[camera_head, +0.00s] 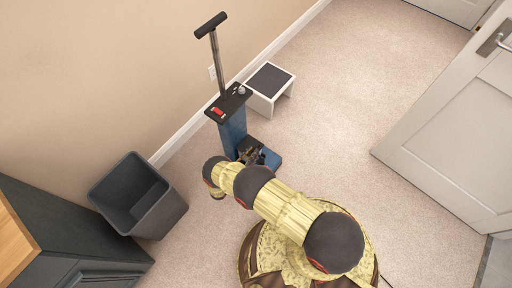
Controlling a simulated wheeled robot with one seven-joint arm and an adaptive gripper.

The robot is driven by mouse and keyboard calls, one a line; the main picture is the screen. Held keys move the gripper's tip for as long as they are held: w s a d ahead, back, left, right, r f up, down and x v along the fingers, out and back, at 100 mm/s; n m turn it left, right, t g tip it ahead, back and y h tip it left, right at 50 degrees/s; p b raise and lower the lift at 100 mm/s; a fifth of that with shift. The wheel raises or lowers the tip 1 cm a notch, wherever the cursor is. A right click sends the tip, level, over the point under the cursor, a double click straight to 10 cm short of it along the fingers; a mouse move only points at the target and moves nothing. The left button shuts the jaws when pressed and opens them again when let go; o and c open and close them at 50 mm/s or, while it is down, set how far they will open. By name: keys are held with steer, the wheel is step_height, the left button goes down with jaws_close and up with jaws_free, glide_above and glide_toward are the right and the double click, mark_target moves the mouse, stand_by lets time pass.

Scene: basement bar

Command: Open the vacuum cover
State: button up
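The upright vacuum (232,136) stands near the wall at the picture's upper middle. It has a blue body, a black top panel with a red part, and a long pole with a black handle (210,25). Its blue base rests on the carpet. The body's front cover looks closed, though my arm and the steep angle hide part of it. My gripper (251,154) appears as a small dark shape in front of the lower body, just above the base. Its fingers are too small and dark to read, and I cannot tell whether it touches the vacuum.
A white step stool with a dark top (270,81) stands close behind the vacuum, to its right. A dark grey bin (160,212) and a dark cabinet (65,235) are at left. A white door (455,135) stands at right. Carpet between vacuum and door is clear.

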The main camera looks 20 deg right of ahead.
steer(key=shift+b+x, duration=0.3)
steer(key=shift+x, duration=1.9)
jaws_close()
